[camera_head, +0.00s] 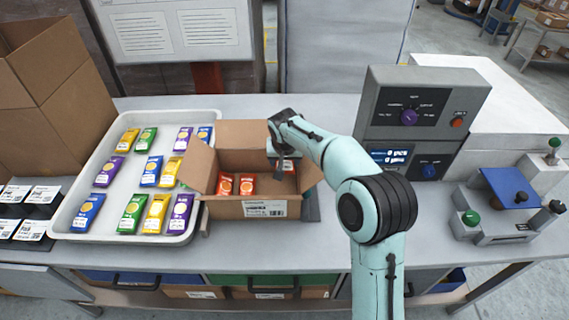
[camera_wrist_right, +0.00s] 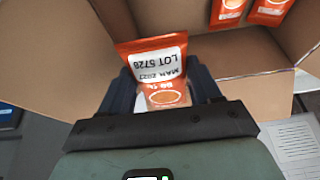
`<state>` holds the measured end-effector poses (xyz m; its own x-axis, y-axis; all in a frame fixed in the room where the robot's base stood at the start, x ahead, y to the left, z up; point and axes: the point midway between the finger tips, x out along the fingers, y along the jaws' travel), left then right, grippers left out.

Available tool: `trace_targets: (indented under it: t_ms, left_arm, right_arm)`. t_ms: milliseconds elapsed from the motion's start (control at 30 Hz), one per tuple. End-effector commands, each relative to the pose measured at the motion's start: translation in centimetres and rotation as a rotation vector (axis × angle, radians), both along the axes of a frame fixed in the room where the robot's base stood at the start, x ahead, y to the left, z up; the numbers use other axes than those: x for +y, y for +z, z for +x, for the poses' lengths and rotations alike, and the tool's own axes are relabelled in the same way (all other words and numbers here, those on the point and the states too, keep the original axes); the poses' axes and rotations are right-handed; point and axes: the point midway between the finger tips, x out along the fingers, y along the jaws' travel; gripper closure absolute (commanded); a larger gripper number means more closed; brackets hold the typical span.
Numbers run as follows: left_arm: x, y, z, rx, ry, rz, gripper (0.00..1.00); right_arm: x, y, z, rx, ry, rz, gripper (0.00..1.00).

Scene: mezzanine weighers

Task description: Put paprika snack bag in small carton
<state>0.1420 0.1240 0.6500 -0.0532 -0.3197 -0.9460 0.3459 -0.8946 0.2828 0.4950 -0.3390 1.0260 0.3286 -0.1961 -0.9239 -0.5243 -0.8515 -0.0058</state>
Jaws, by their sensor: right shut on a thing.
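The small carton (camera_head: 231,208) stands open on the bench, flaps spread, with a white label on its front. Two orange-red paprika snack bags lie inside it at the left, one of them the left bag (camera_head: 225,184). They also show at the top of the right wrist view (camera_wrist_right: 228,12). My right gripper (camera_head: 284,160) reaches into the carton from above. In the right wrist view it is shut on another orange-red paprika snack bag (camera_wrist_right: 150,48) with a printed lot label, held inside the carton opening. Whether this bag touches the floor is unclear. My left gripper is not seen.
A white tray (camera_head: 60,224) with several yellow, green, purple and blue bags stands left of the carton. A large carton (camera_head: 45,100) is at the far left. A grey weigher console (camera_head: 415,110) stands to the right, with a blue-topped device (camera_head: 508,187) beyond it.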

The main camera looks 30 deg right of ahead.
Motion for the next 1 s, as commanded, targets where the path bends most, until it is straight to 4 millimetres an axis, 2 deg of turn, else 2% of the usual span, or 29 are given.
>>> trace_targets:
  t_ms: [100,467,500,533,833,1000]
  left_arm:
    - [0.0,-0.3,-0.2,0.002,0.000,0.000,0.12]
    - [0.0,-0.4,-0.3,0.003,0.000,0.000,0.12]
    - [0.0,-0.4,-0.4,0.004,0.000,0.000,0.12]
    - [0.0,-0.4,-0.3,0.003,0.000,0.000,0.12]
    - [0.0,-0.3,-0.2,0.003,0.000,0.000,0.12]
    - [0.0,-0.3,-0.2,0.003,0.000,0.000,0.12]
  right_arm:
    - [0.0,-1.3,-0.1,0.000,0.001,0.000,0.67]
    - [0.0,-1.6,0.0,-0.001,0.001,0.000,0.67]
    - [0.0,-1.6,0.0,-0.001,0.001,0.000,0.34]
    - [0.0,-1.6,0.0,-0.001,0.000,0.000,0.27]
    - [0.0,-1.4,0.0,-0.002,0.000,0.000,0.27]
    - [0.3,0.2,-0.4,-0.006,0.002,-0.001,0.27]
